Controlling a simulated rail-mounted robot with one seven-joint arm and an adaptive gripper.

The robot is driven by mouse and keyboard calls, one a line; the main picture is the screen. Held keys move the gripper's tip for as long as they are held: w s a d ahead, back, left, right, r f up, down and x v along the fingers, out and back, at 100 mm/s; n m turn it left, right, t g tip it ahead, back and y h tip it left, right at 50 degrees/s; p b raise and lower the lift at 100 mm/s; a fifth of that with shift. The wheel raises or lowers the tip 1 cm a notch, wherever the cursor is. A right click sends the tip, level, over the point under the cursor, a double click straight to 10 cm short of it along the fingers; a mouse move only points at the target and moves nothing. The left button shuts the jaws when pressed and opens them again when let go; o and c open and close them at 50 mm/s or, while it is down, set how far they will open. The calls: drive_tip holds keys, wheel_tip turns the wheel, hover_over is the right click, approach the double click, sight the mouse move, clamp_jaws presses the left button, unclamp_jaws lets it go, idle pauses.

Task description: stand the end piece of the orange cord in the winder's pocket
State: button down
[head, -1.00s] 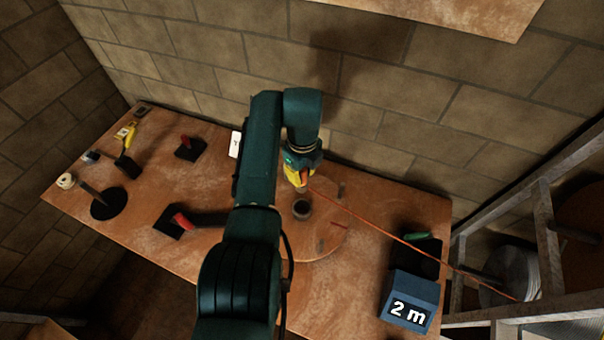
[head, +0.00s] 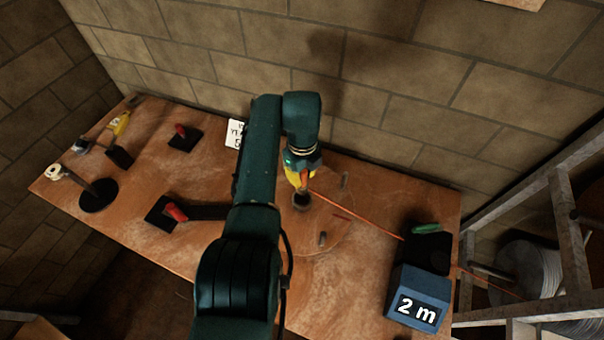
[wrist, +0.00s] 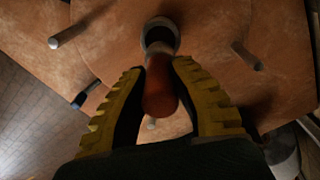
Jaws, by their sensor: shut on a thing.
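The winder is a round wooden disc (head: 337,232) with several short pegs, lying on the bench. Its pocket (head: 301,201) is a dark, open ring near the middle, also seen in the wrist view (wrist: 160,34). My gripper (head: 303,184), with yellow fingers, is just above the pocket. It is shut on the end piece (wrist: 160,88), a red-orange cylinder between the fingers in the wrist view. The end piece's far end overlaps the pocket's near rim there; I cannot tell whether it has entered. The orange cord (head: 360,217) runs from my gripper to the right.
A blue block marked "2 m" (head: 416,297) and a dark block with a green piece (head: 427,229) stand at the bench's right. A cord spool (head: 528,270) sits on the rack beyond. A brick wall is behind.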

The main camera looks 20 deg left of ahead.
sight(302, 190)
drive_tip(key=shift+f+b, duration=3.2)
drive_tip(key=shift+f, duration=0.55)
drive_tip(key=c, duration=1)
unclamp_jaws()
drive_tip(key=shift+o, duration=0.2)
wheel_tip(302, 190, up, 12)
